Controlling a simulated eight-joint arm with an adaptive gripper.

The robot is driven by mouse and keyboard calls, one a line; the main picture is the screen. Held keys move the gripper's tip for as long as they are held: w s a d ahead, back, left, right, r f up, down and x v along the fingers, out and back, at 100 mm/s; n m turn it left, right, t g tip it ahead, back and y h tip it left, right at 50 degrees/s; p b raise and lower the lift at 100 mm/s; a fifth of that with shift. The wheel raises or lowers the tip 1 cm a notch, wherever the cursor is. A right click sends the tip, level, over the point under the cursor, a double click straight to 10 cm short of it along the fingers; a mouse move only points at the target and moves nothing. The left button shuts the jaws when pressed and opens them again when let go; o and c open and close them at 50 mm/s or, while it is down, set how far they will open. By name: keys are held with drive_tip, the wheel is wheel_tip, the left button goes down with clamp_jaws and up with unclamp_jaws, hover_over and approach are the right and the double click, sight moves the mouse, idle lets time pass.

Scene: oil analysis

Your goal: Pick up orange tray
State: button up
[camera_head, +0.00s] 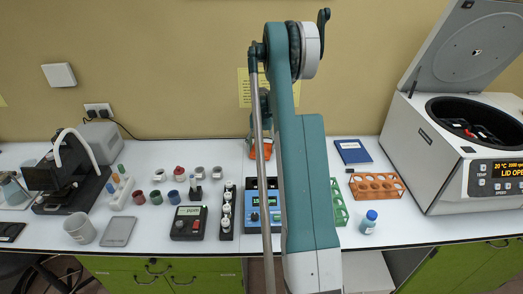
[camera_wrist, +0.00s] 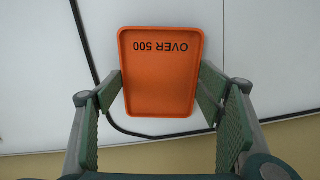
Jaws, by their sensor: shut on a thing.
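The orange tray (camera_wrist: 160,75) has raised edges and the label "OVER 500", upside down in the wrist view. My gripper (camera_wrist: 161,92) is shut on it, with one green finger pad against each side. In the head view, part of the orange tray (camera_head: 267,149) shows near the back of the table, by the wall. My arm hides much of it and most of the gripper there. I cannot tell whether the tray touches the table.
An open centrifuge (camera_head: 450,150) stands far right. A blue device (camera_head: 252,205) and several small jars are left. A black cable (camera_wrist: 88,45) runs behind the tray.

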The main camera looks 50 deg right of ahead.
sight(262, 151)
wheel_tip(262, 151, up, 9)
idle(0.5)
